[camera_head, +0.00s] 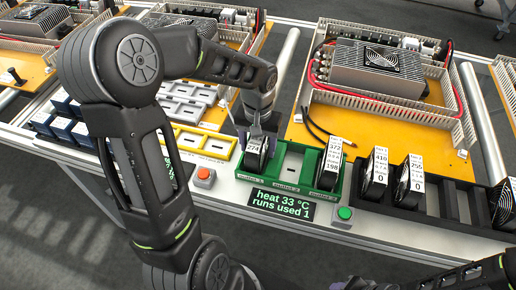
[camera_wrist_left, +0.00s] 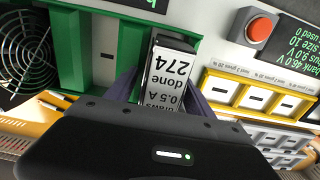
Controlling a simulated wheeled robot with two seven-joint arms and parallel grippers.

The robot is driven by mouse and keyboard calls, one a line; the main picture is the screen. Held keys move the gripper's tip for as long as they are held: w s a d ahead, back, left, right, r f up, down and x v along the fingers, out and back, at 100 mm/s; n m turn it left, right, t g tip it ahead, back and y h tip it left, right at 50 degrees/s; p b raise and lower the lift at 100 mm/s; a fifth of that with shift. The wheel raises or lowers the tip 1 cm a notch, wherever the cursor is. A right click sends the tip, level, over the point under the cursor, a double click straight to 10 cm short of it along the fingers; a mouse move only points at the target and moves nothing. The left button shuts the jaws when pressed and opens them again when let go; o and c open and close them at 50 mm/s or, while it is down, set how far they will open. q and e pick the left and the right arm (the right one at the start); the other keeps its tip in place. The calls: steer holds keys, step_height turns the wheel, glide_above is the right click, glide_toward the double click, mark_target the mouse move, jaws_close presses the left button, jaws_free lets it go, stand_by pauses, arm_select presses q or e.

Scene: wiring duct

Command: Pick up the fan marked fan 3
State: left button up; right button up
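A dark fan with a white label reading 274 (camera_head: 257,147) stands in the left slot of the green tray (camera_head: 290,183). In the left wrist view its label (camera_wrist_left: 170,75) also reads "done" and "0.5 A". My left gripper (camera_head: 256,131) is low over this fan, its fingers on either side; whether they press on it is unclear. A second fan, labelled 373 (camera_head: 331,165), stands in the tray's right slot. I cannot read "fan 3" on any label.
A sign (camera_head: 281,204) reads heat 33 °C, runs used 1, between a red button (camera_head: 203,175) and a green button (camera_head: 344,213). Boards with finned boxes (camera_head: 370,70) stand behind. Blue blocks (camera_head: 62,127) stand at left. The tray's middle slot is empty.

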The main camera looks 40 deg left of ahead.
arm_select(q)
jaws_close()
stand_by(0.4)
